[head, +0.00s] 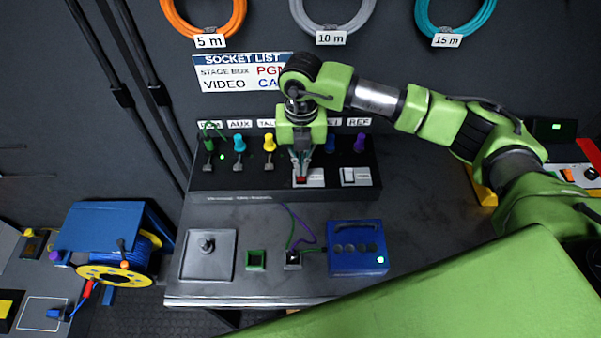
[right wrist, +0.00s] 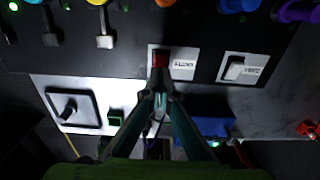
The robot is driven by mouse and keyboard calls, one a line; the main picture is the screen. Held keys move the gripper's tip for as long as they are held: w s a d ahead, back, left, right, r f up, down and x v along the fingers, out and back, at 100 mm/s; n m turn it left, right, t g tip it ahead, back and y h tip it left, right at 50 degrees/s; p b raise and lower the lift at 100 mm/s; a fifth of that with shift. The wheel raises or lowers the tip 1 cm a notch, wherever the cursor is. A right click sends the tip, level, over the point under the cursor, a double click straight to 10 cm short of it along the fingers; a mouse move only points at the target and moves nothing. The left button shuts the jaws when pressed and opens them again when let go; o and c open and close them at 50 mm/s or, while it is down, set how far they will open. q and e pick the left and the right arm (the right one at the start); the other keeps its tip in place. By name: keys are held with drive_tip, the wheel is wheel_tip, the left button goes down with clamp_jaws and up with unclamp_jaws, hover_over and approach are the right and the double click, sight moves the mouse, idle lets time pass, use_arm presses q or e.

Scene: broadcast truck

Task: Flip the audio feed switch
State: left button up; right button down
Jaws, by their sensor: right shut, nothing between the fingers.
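The audio switch (head: 302,180) is a red rocker on a white plate low on the black socket panel (head: 230,182). In the right wrist view the red rocker (right wrist: 160,59) sits beside an upside-down label that seems to read AUDIO. My right gripper (head: 301,164) is shut and empty, its fingertips right at the red rocker. In the right wrist view its closed tips (right wrist: 160,84) are just below the rocker; I cannot tell whether they touch it. The similar video switch (head: 348,175) has a white rocker and stands to the right. My left gripper is out of view.
Coloured plugs, such as the yellow one (head: 269,143), line the panel above the switches. On the grey desk are a blue box (head: 357,248) with a green light, a small green frame (head: 255,260) and a grey tray (head: 208,272). A blue cable reel (head: 115,250) stands left.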

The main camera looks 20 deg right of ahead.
drive_tip(key=shift+f+b, duration=0.8)
drive_tip(key=shift+f, duration=0.25)
drive_tip(key=shift+s+r, duration=0.1)
drive_tip(key=shift+r, duration=0.05)
drive_tip(key=shift+r+p, duration=0.7)
drive_tip(key=shift+r, duration=0.2)
drive_tip(key=shift+r+p, duration=1.3)
drive_tip(key=shift+r, duration=1.2)
